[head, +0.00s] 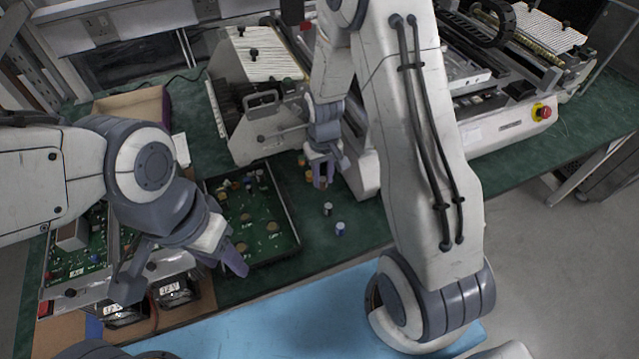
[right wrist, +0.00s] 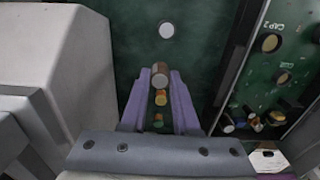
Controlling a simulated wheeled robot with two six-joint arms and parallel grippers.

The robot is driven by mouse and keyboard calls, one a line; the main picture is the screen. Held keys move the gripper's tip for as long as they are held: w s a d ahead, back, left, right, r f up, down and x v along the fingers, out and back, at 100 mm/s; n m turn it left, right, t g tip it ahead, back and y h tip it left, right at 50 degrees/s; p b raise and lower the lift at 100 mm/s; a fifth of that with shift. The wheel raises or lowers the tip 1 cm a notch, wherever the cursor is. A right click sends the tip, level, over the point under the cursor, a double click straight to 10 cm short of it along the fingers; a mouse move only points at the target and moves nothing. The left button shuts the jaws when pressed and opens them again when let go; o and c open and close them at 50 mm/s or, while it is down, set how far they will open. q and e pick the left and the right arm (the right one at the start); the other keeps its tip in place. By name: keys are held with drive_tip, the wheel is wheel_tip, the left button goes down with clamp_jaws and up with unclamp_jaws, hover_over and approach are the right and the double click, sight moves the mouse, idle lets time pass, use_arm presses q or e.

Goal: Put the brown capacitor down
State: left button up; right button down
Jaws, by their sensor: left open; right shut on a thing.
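My right gripper (head: 322,178) points down at the table just right of the circuit-board tray. In the right wrist view its purple fingers (right wrist: 160,85) are shut on the brown capacitor (right wrist: 160,70), which shows its round end between the fingertips. The capacitor's height above the table is hard to tell. In the head view it is mostly hidden by the fingers. My left gripper (head: 182,275) is open and empty, near the front of the tray.
The tray (head: 297,232) holds a green board with several capacitors. Two small capacitors stand on the green table, one (head: 327,209) behind the other (head: 340,230). Orange-brown ones (head: 309,175) are beside my right gripper. A white machine (head: 255,125) stands behind; a blue mat (head: 290,315) lies in front.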

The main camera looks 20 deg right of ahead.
drive_tip(key=shift+w+a+f, duration=0.35)
drive_tip(key=shift+w+f, duration=0.1)
drive_tip(key=shift+w, duration=0.05)
drive_tip(key=shift+f+p, duration=0.3)
drive_tip(key=shift+f, duration=1.6)
drive_tip(key=shift+f, duration=0.2)
drive_tip(key=c, duration=0.7)
unclamp_jaws()
drive_tip(key=shift+o, duration=0.2)
